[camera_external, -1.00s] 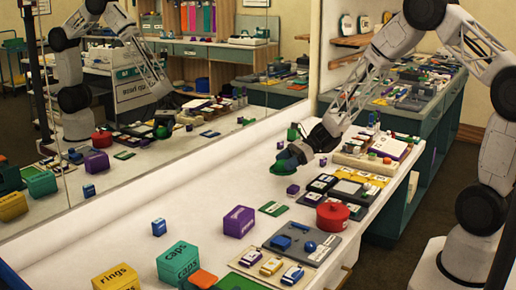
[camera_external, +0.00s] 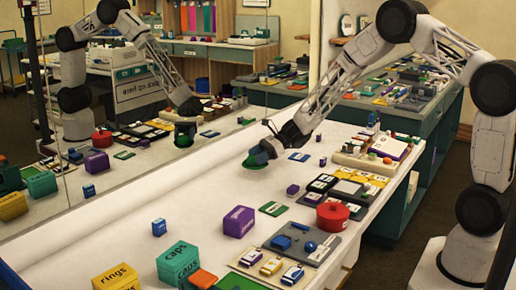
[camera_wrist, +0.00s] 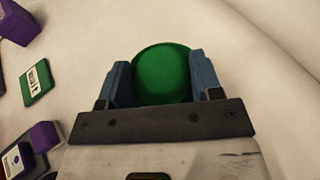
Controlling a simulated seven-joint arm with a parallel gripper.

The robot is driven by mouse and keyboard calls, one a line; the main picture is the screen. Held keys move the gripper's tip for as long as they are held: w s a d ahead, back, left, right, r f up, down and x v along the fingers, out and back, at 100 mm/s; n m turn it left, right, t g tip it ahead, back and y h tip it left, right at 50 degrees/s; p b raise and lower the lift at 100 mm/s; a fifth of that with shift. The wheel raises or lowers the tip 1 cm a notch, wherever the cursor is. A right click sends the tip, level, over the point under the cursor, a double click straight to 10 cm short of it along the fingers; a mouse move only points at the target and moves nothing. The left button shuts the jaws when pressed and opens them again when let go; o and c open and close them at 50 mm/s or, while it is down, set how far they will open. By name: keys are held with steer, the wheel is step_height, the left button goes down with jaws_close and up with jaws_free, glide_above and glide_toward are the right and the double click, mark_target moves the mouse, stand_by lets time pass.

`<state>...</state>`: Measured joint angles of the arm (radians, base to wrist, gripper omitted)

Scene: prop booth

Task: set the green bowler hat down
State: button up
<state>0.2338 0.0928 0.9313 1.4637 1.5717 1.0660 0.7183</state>
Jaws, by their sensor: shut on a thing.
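The green bowler hat (camera_external: 255,163) is at the end of my arm, over the white tabletop near the mirror wall. In the wrist view the hat's rounded green crown (camera_wrist: 163,72) sits between the two blue fingers of my gripper (camera_wrist: 161,80). My gripper (camera_external: 263,151) is shut on it from both sides. The fingers hide the hat's sides, and I cannot tell whether its underside touches the table.
The mirror (camera_external: 150,140) borders the table on the left. The tabletop left of the hat is bare.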

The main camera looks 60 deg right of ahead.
steer(key=shift+f, duration=0.1)
steer(key=shift+f, duration=1.65)
steer(key=shift+f, duration=0.15)
steer(key=o, duration=0.9)
steer(key=shift+d+r, duration=0.15)
steer(key=shift+r, duration=0.1)
steer(key=v, duration=1.1)
steer(key=shift+s+d+r, duration=0.1)
steer(key=shift+s+d, duration=0.15)
steer(key=shift+d, duration=0.05)
